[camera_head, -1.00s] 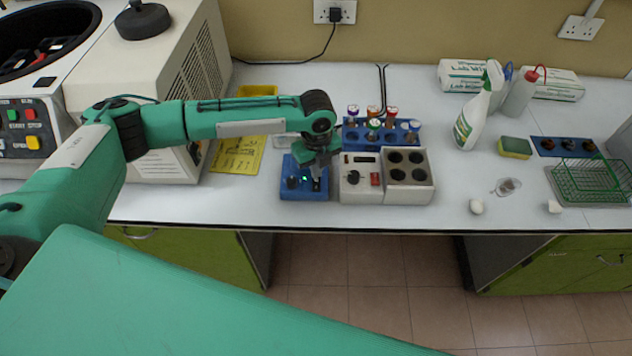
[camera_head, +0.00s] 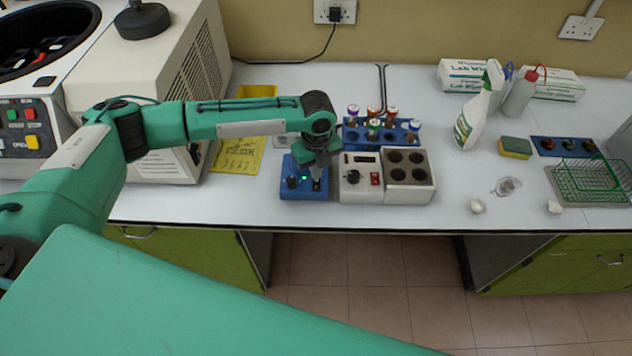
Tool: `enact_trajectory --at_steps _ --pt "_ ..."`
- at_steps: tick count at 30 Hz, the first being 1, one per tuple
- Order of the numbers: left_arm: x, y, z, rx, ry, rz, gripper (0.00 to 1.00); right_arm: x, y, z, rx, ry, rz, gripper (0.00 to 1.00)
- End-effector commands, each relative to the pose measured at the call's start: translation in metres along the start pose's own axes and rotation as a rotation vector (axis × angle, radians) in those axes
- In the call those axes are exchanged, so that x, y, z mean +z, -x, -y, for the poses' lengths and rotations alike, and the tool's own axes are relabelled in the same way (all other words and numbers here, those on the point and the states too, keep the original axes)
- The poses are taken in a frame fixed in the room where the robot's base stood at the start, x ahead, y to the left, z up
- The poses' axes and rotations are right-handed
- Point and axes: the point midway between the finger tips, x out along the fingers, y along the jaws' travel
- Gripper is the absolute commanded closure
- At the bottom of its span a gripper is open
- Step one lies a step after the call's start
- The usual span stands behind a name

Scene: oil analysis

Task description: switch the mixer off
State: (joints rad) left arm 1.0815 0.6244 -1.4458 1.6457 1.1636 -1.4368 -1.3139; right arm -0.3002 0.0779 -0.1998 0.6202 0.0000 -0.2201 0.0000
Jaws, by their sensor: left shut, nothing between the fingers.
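The mixer is most likely the small blue box (camera_head: 290,193) near the front of the bench. It has a dark knob (camera_head: 292,182) on its left, a lit green light and a small dark switch (camera_head: 316,186) on its right. My left gripper (camera_head: 317,178) points down over the right part of the box, right at the switch. It is shut with nothing in it. The fingertips partly cover the switch, and I cannot tell whether they touch it. My right gripper is not in view.
A white heater block (camera_head: 409,192) with a control panel stands close to the right of the blue box. A blue rack of capped vials (camera_head: 360,138) is behind. A large centrifuge (camera_head: 150,80) is at the left. A spray bottle (camera_head: 473,118) stands farther right.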

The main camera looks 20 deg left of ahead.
Motion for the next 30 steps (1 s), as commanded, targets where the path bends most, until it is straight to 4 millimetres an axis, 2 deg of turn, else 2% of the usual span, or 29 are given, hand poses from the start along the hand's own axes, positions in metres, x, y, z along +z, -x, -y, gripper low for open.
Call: enact_trajectory --at_steps 30 --pt "-0.001 -0.016 0.000 0.001 -0.001 -0.001 1.00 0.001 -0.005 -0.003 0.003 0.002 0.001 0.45"
